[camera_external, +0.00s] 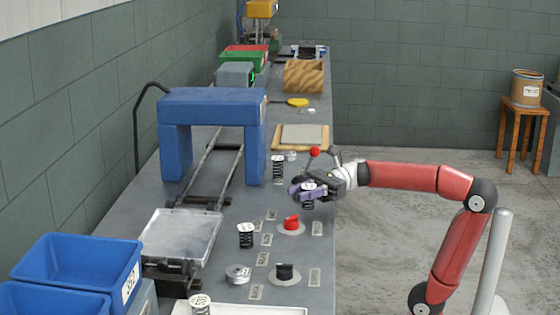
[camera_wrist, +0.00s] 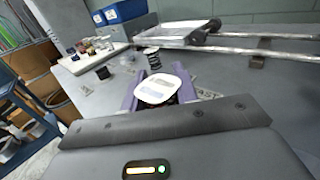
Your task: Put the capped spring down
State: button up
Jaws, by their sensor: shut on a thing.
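My gripper (camera_external: 308,190) has purple fingers shut on a capped spring (camera_external: 308,202), a dark coil with a white cap. The gripper holds it upright over the right edge of the bench. In the wrist view the spring's white cap (camera_wrist: 157,88) with grey marks fills the space between the fingers (camera_wrist: 158,94). The coil below it is mostly hidden there, so I cannot tell whether its bottom touches the bench. Other dark springs stand apart on the bench: one (camera_external: 246,236) with a white top nearer the camera and one (camera_external: 278,167) behind the gripper.
A red knob (camera_external: 291,223) and a black knob (camera_external: 285,272) sit on round plates among small labels. A blue arch (camera_external: 213,105) spans rails with a clear tray (camera_external: 180,237) at their end. Blue bins (camera_external: 80,270) stand front left. Grey bench top shows between the items.

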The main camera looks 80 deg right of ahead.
notch_tip(320, 180, up, 25)
jog(key=p, duration=0.6)
jog(key=w+a+f+b, duration=0.1)
jog(key=w+a+f, duration=0.25)
jog(key=w, duration=0.35)
jog(key=w+a+f, duration=0.2)
jog(key=w+f, duration=0.2)
jog(key=w, duration=0.3)
jog(key=shift+a+f+b, duration=0.15)
jog(key=shift+f+b, duration=1.6)
jog(key=shift+f, duration=3.25)
jog(key=shift+a+f+b, duration=0.1)
jog(key=shift+f+b, duration=1.6)
jog(key=shift+f, duration=3.3)
jog(key=shift+f, duration=0.15)
jog(key=o, duration=1)
jog(key=shift+o, duration=0.2)
